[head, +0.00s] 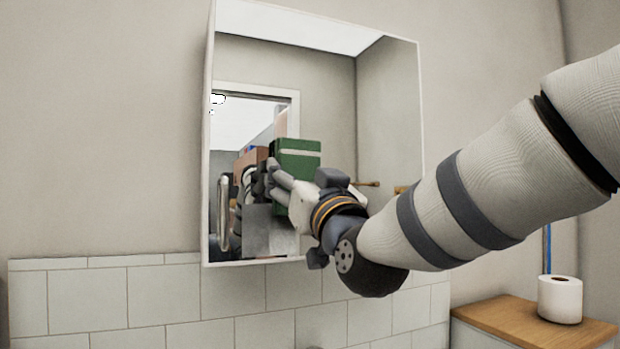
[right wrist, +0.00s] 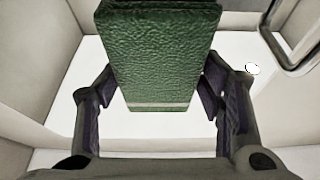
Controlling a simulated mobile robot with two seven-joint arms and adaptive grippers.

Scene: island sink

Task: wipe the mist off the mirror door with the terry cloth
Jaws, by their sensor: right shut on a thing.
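The mirror door (head: 385,110) is the front of a white-edged cabinet on the wall in the head view. Most of its glass reflects the room clearly; pale grey patches low in the middle could be mist or reflection, I cannot tell. My right gripper (head: 284,183) is in front of the lower middle of the glass, shut on the green terry cloth (head: 298,150). The cloth is a thick block with a pale stripe. It also fills the upper middle of the right wrist view (right wrist: 160,55), between both fingers. Whether it touches the glass is unclear. My left gripper is not in view.
White wall tiles (head: 165,300) run below the cabinet. A wooden-topped unit (head: 500,322) at the lower right carries a toilet paper roll (head: 560,298) and a thin blue upright rod (head: 547,248). The wall left of the mirror is bare.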

